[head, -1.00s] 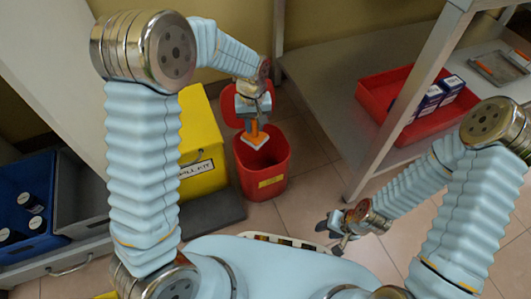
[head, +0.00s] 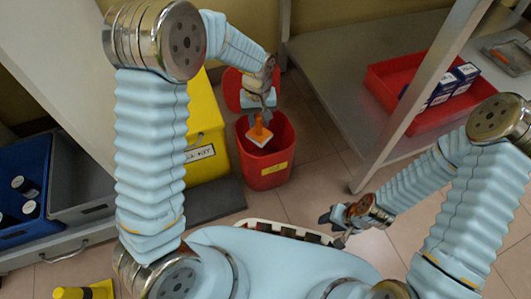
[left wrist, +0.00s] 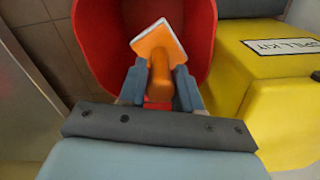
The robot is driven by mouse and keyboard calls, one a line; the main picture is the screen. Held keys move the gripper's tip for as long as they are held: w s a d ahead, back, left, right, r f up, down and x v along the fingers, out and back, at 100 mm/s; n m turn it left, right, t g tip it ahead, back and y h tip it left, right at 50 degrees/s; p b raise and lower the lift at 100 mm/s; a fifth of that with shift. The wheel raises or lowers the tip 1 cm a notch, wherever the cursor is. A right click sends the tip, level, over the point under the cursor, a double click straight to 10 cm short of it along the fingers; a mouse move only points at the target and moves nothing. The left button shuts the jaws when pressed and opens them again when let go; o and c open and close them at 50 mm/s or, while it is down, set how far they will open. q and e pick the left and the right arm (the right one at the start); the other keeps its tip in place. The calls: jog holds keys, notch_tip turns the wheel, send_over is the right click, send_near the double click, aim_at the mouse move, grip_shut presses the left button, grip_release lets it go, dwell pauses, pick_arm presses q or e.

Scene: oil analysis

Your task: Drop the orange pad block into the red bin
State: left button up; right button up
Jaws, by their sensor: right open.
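The orange pad block (head: 259,132) has an orange handle and a pale flat pad. It hangs tilted within the mouth of the red bin (head: 266,172), and it also shows in the left wrist view (left wrist: 158,46). My left gripper (head: 261,106) is over the bin, pointing down. In the left wrist view its two fingers (left wrist: 160,88) flank the orange handle closely and look shut on it. The red bin also fills the top of the left wrist view (left wrist: 95,40). My right gripper (head: 335,220) is open and empty, low in front of my body.
A yellow spill kit box (head: 207,130) stands just left of the bin. A red tray (head: 385,85) with several small boxes sits on the shelf at the right. Blue and grey crates (head: 75,185) are at the left. Tiled floor right of the bin is clear.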

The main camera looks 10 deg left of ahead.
pick_arm(q)
jog(key=o, duration=0.4)
jog(key=shift+c, duration=0.2)
notch_tip(320, 180, up, 14)
jog(key=p, duration=0.3)
jog(key=shift+p, duration=0.35)
jog(key=shift+f, duration=0.1)
